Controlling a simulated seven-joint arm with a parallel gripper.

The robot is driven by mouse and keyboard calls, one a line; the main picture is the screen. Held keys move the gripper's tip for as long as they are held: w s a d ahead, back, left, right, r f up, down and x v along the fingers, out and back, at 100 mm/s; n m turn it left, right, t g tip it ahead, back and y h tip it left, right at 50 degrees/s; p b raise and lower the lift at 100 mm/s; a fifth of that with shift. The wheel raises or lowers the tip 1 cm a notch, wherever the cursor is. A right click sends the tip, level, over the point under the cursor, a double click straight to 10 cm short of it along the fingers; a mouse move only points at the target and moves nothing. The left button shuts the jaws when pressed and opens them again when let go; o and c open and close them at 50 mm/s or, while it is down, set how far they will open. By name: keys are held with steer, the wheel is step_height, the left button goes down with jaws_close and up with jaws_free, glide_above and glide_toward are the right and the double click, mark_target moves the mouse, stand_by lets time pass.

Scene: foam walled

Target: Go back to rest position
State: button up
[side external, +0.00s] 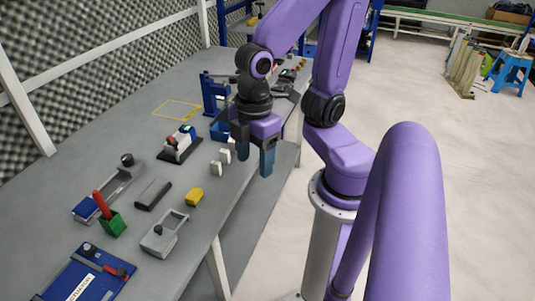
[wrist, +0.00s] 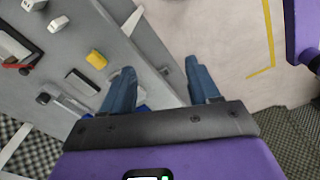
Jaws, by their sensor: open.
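My gripper (side external: 256,158) hangs with its fingers pointing down near the front edge of the grey table (side external: 222,205), in the side external view. Its two blue fingers are apart with nothing between them. The wrist view shows the same open gripper (wrist: 163,88), with the table edge and pale floor beyond the fingers. My arm is bent above and beside the table.
A yellow block (side external: 194,197), a dark box (side external: 153,194), a green holder (side external: 112,223) and a blue board (side external: 82,275) lie on the table. Small white blocks (side external: 216,168) stand close to the gripper's left. A foam wall (side external: 100,75) runs behind. Open floor lies right.

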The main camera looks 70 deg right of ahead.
steer(key=s, duration=0.2)
steer(key=shift+s+d+r+m, duration=0.3)
steer(key=shift+d, duration=0.05)
stand_by(1.1)
